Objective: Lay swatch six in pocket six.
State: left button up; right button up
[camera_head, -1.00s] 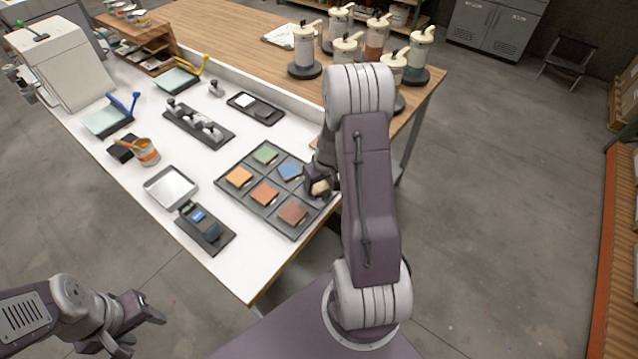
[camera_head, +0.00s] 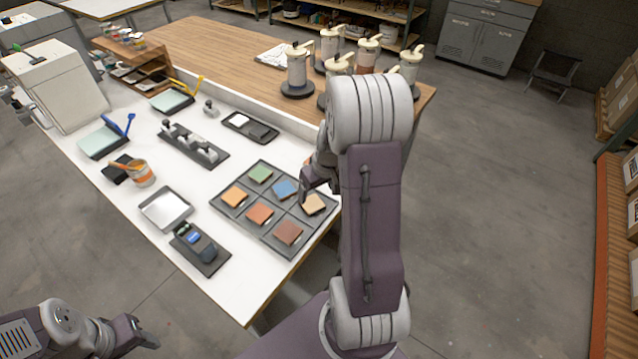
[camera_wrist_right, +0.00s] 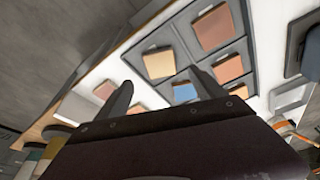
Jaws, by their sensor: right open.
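The swatch tray (camera_head: 262,235) lies on the white bench top, with a swatch in each pocket. The tan swatch (camera_head: 313,204) lies in the pocket at its right end, beside the blue swatch (camera_head: 285,189) and the brown swatch (camera_head: 288,232). In the right wrist view the tan swatch (camera_wrist_right: 158,63) appears to lie within its pocket walls. My right gripper (camera_head: 305,194) is open and empty, above and just beside the tan swatch; its spread fingers (camera_wrist_right: 160,84) show in the wrist view.
A metal pan (camera_head: 165,208) and a dark device (camera_head: 200,248) stand left of the tray. A small black tray (camera_head: 250,128) lies behind it. Several pump canisters (camera_head: 297,72) stand on the wooden top behind. My right arm hides part of the bench's right end.

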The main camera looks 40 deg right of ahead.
jog(key=s+a+g, duration=0.1)
jog(key=s+a, duration=0.4)
jog(key=a, duration=0.4)
jog(key=s+a+r+n+g, duration=0.1)
jog(key=s+a, duration=0.5)
jog(key=a, duration=0.3)
jog(key=shift+y, duration=0.3)
